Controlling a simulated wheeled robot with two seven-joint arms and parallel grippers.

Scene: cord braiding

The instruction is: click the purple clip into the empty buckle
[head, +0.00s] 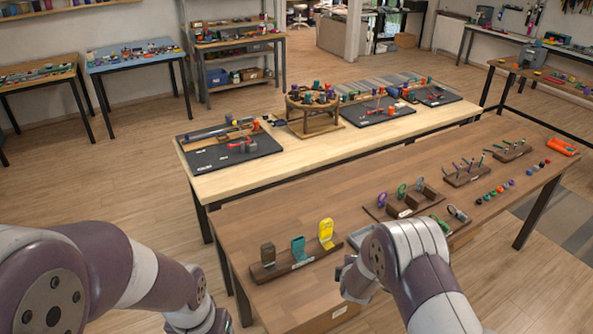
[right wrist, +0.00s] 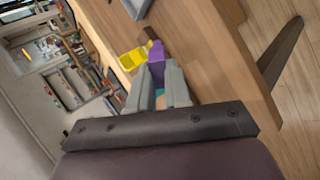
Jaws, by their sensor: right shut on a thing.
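My right gripper (right wrist: 160,85) is shut on the purple clip (right wrist: 156,60), which sticks out past the fingertips in the right wrist view. In the head view the right wrist hides the clip. A wooden stand (head: 285,267) on the near table holds a dark brown piece (head: 268,255), a teal piece (head: 299,249) and a yellow piece (head: 326,234). The yellow piece also shows just left of the clip in the right wrist view (right wrist: 133,59). I cannot tell which piece is the empty buckle. My left gripper is outside the head view; only its arm shows.
A second stand (head: 378,213) with purple, green and grey loops is behind my right wrist. Further right are racks of small tools (head: 466,177), several coloured pieces and an orange object (head: 563,146). The table's (head: 270,217) left and front-left surface is bare.

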